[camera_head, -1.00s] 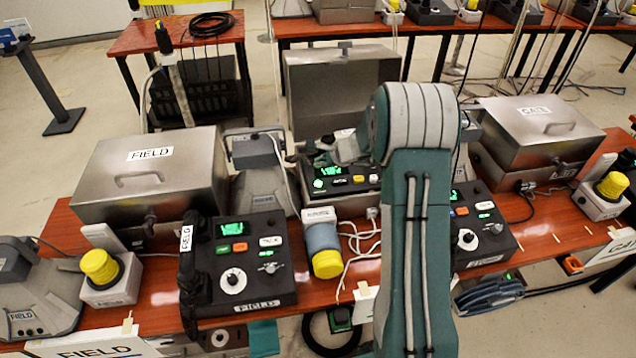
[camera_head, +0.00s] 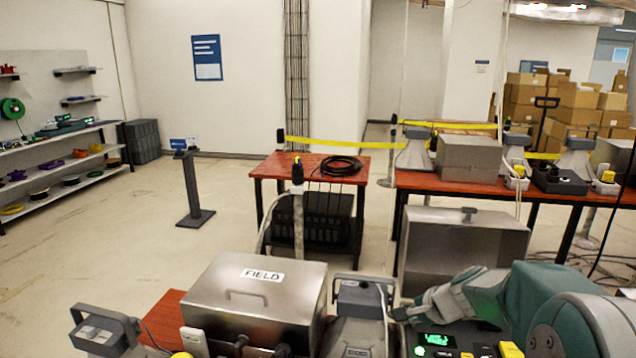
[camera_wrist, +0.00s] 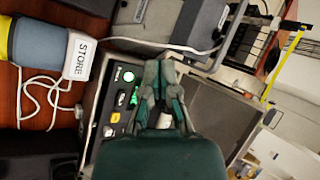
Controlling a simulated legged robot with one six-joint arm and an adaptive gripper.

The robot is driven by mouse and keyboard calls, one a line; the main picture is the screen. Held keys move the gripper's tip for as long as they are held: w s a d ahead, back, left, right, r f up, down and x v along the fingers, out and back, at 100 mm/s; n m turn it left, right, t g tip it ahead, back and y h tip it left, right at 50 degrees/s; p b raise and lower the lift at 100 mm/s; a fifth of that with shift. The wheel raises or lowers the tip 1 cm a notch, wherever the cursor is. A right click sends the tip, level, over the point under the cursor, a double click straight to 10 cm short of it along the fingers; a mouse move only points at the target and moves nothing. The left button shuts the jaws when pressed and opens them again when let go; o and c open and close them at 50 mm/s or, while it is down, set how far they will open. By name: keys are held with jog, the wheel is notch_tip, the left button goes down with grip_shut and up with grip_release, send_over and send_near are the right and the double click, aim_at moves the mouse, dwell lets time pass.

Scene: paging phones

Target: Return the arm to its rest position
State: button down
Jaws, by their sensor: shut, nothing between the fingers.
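My arm (camera_head: 565,305) reaches in from the lower right of the head view, bent low. My gripper (camera_head: 402,314) points left above a dark phone console with a lit green display (camera_head: 436,340), in front of an open steel box (camera_head: 466,245). In the wrist view my gripper (camera_wrist: 162,68) is shut and empty, its fingers together over the console's edge. The console's panel (camera_wrist: 116,100) shows a green button, a white one and a yellow one. I cannot tell whether the fingers touch it.
A closed steel box marked FIELD (camera_head: 255,300) and a grey phone stand (camera_head: 357,310) are to the gripper's left. A handset labelled STORE (camera_wrist: 78,57) and white cable lie beside the console. Open floor (camera_head: 130,230) lies beyond the bench at left.

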jog(key=s+a+r+n+g+h, duration=0.1)
jog(key=s+a+r+n, duration=0.25)
jog(key=s, duration=0.35)
jog(key=s+a+r+n+h, duration=0.1)
jog(key=s+a+r+n, duration=0.2)
jog(key=s, duration=0.4)
jog(key=s+d+r+n+h, duration=0.2)
jog(key=s+n, duration=0.5)
jog(key=s, duration=0.7)
jog(key=shift+s+d+h, duration=0.25)
jog(key=shift+s+h, duration=0.05)
jog(key=shift+h, duration=0.2)
